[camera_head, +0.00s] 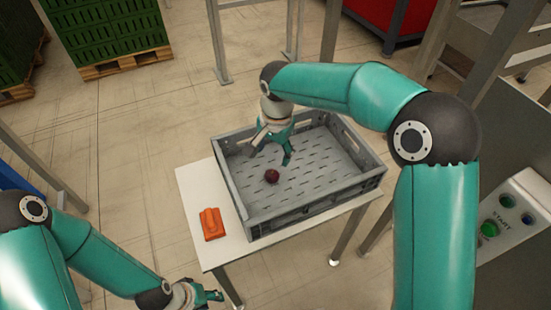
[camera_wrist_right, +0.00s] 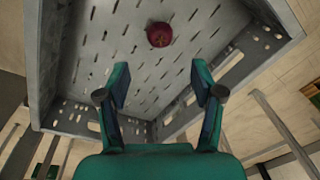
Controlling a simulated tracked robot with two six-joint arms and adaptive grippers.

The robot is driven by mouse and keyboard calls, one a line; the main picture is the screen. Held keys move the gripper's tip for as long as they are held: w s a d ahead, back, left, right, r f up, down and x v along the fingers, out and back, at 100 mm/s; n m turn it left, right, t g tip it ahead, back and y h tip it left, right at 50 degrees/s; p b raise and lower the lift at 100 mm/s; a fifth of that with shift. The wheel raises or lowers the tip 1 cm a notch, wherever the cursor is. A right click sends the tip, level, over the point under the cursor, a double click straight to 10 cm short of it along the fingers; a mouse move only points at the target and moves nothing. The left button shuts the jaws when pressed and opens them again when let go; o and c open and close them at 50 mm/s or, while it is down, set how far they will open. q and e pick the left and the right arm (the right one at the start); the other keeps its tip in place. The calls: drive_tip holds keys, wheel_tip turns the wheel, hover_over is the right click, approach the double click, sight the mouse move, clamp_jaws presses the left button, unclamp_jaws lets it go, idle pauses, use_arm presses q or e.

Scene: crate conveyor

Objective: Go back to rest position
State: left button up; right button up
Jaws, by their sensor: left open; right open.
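My right gripper (camera_head: 270,149) is open and empty over the grey crate (camera_head: 315,213) in the head view. A dark red round fruit (camera_head: 272,176) lies on the crate floor, below and apart from the fingers. In the right wrist view the open fingers (camera_wrist_right: 163,90) point toward the crate floor, with the red fruit (camera_wrist_right: 159,34) beyond them. My left gripper (camera_head: 212,297) is at the bottom of the head view, in front of the table and away from the crate. Its fingers look small and are partly seen.
The crate stands on a white table (camera_head: 202,190). An orange object (camera_head: 211,223) lies on the table left of the crate. A control box with a green START button (camera_head: 489,229) is at the right. Green crates on a pallet (camera_head: 112,35) stand far back left.

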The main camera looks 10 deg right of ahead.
drive_tip(key=shift+r, duration=0.6)
drive_tip(key=shift+s, duration=0.1)
